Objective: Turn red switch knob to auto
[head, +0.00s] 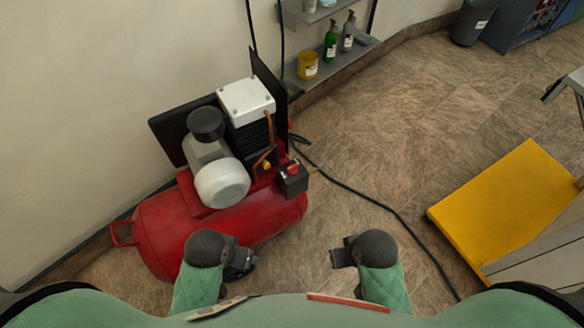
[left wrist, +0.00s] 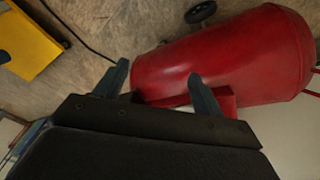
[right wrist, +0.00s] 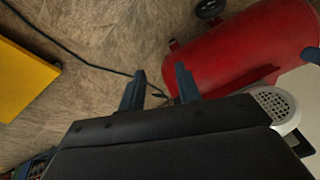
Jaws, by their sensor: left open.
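The red switch knob (head: 293,169) sits on top of a small black switch box (head: 292,180) on the right side of the red compressor (head: 225,215). Its exact setting is too small to read. My left gripper (head: 250,262) is in front of the tank, below and left of the knob, apart from it. In the left wrist view its two fingers (left wrist: 160,85) are spread wide with nothing between them. My right gripper (head: 335,254) is over the floor, below and right of the knob. In the right wrist view its fingers (right wrist: 159,88) stand apart and empty. Neither wrist view clearly shows the knob.
A black cable (head: 385,205) runs over the tiled floor from the compressor. A yellow platform (head: 505,210) stands at the right. A shelf with bottles (head: 331,40) and a yellow can (head: 307,65) is at the back. Floor between compressor and platform is mostly clear.

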